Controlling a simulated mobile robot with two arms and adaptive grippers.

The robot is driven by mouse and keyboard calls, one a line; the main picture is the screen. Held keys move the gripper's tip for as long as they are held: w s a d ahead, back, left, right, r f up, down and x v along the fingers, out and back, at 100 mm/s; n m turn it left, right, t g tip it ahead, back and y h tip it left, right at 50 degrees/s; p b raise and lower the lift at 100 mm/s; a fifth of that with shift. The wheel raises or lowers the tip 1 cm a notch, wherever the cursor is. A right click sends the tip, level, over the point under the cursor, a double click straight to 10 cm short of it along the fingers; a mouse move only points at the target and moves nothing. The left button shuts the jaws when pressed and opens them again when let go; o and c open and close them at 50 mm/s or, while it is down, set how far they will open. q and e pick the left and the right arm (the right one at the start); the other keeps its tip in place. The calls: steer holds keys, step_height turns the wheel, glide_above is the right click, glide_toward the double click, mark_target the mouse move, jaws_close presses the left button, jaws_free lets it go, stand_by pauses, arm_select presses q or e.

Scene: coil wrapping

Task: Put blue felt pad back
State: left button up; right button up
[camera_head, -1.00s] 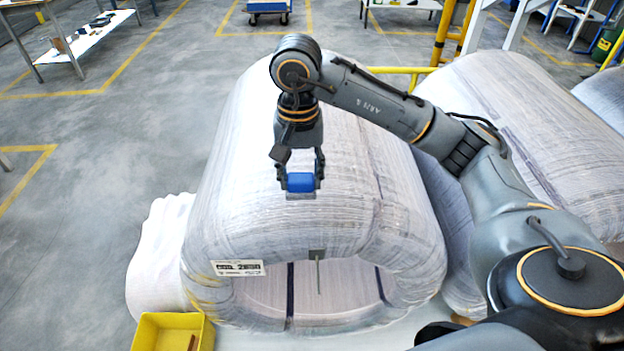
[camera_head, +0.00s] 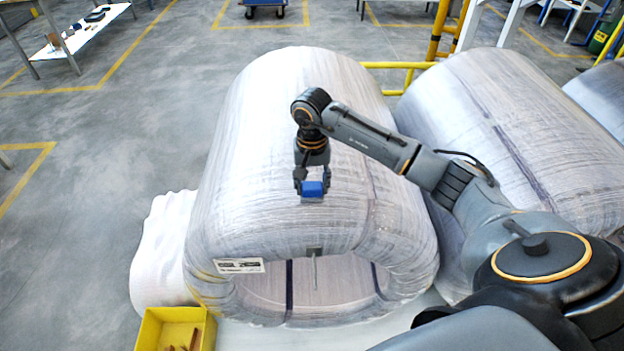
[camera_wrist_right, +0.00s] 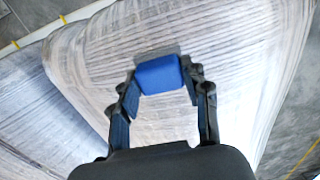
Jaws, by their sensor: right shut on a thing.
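The blue felt pad (camera_head: 312,189) is held between the fingers of my right gripper (camera_head: 312,181), over the top of the wrapped coil (camera_head: 268,165). The pad (camera_wrist_right: 159,74) also shows in the right wrist view, with a finger of my right gripper (camera_wrist_right: 162,90) on each side and a greyish layer along its far edge. The coil is wrapped in whitish film. I cannot tell whether the pad touches the film or hangs just above it. My left gripper is not in view.
A yellow bin (camera_head: 160,329) with small brown items stands at the front left. A second wrapped coil (camera_head: 520,120) lies to the right. A white table (camera_head: 88,32) with small things stands at the back left. A yellow rail (camera_head: 400,66) is behind the coils. Floor at left is clear.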

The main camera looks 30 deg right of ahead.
mark_target(312, 186)
steer(key=shift+f+b, duration=0.2)
steer(key=shift+b, duration=0.15)
steer(key=o, duration=1.1)
steer(key=shift+r, duration=0.1)
steer(key=shift+r+p, duration=0.2)
steer(key=shift+p, duration=0.15)
steer(key=shift+r, duration=0.25)
step_height(312, 186, up, 12)
steer(key=b, duration=0.3)
steer(key=shift+f, duration=0.25)
